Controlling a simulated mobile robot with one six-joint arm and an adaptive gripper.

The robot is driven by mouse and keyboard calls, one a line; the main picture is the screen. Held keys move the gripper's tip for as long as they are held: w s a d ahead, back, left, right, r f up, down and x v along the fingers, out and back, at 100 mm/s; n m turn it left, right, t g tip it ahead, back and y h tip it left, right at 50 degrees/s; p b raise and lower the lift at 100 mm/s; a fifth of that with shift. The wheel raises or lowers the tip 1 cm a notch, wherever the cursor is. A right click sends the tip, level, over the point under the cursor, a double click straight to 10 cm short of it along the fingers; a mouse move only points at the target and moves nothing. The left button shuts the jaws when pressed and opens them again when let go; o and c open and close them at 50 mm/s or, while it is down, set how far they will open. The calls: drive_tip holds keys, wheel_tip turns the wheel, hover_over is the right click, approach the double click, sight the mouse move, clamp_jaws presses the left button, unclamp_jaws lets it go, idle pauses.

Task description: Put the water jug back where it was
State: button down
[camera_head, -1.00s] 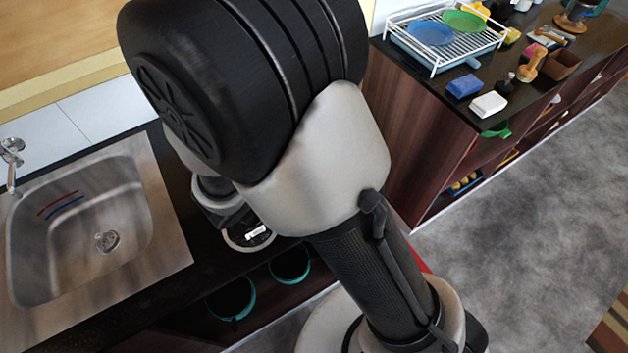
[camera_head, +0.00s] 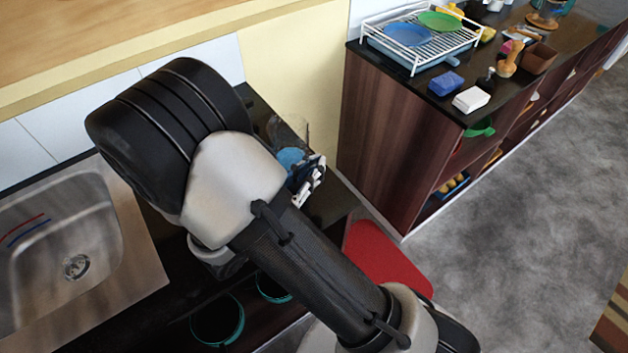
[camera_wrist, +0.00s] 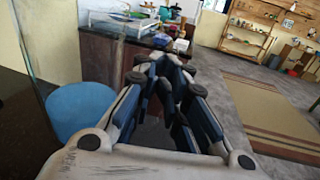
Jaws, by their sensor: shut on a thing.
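The water jug (camera_head: 289,158) is a clear, see-through vessel with blue in its lower part. It is upright over the dark counter's right end, by the pale yellow wall panel. I cannot tell whether its base touches the counter. My gripper (camera_head: 317,168) is at the jug's right side, partly hidden by my arm. In the wrist view the jug (camera_wrist: 80,108) fills the left side, beside my gripper's fingers (camera_wrist: 165,68). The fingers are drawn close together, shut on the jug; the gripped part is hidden.
A steel sink (camera_head: 75,235) lies left in the dark counter. Teal-rimmed round items (camera_head: 217,322) sit below its edge. A red object (camera_head: 383,258) is on the floor to the right. A wooden cabinet (camera_head: 392,140) carries a white dish rack (camera_head: 420,45) and several small items.

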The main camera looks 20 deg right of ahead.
drive_tip(key=shift+f+b, duration=0.65)
drive_tip(key=shift+f, duration=1.3)
drive_tip(key=shift+f, duration=0.15)
drive_tip(key=c, duration=1.6)
unclamp_jaws()
